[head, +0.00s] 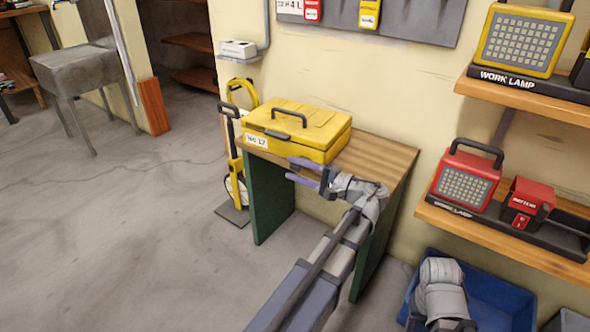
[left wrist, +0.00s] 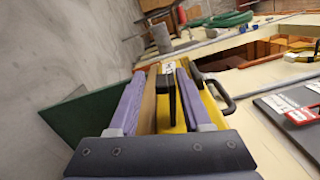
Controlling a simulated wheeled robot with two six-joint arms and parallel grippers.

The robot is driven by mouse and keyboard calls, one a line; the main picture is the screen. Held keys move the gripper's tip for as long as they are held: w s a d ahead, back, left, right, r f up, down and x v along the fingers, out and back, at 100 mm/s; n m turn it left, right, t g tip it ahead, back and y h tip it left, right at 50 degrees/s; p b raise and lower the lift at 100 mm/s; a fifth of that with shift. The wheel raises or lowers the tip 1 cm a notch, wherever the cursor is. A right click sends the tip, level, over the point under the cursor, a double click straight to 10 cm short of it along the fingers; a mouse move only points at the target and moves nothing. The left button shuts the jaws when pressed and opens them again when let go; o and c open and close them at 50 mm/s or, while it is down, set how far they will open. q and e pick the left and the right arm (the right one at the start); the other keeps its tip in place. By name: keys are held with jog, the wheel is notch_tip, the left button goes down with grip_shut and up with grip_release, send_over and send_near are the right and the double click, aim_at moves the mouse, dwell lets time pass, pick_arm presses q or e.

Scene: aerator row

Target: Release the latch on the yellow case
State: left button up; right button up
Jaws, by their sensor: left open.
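The yellow case (head: 310,131) sits shut on a small wooden-topped bench, with a black handle (head: 289,110) on its lid and a white label on its front. A dark latch (head: 276,134) shows at the front edge of the case. My left gripper (head: 290,170), with purple fingers, is open and empty in front of the case, below and right of the latch in the head view. In the left wrist view the fingers (left wrist: 160,78) stand apart, with the black latch (left wrist: 171,95) and part of the yellow case showing between them. Contact cannot be told. My right gripper is not seen.
The bench top (head: 385,158) is bare right of the case. Shelves with a red work lamp (head: 467,180) and a yellow one (head: 523,40) are at right, above a blue bin (head: 505,300). The left floor is open.

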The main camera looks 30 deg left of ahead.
pick_arm(q)
jog(key=d, duration=0.7)
jog(key=shift+d, duration=0.15)
jog(key=s+d+f+m+t+h+p, duration=0.1)
jog(key=s+d+f+h+p, duration=0.6)
jog(key=d+h+p, duration=0.15)
jog(key=s+d+g+h+p, duration=0.1)
jog(key=s+d+h+p, duration=0.6)
jog(key=d, duration=0.8)
notch_tip(320, 180, up, 36)
jog(key=s+h+p, duration=0.1)
jog(key=p, duration=3.4)
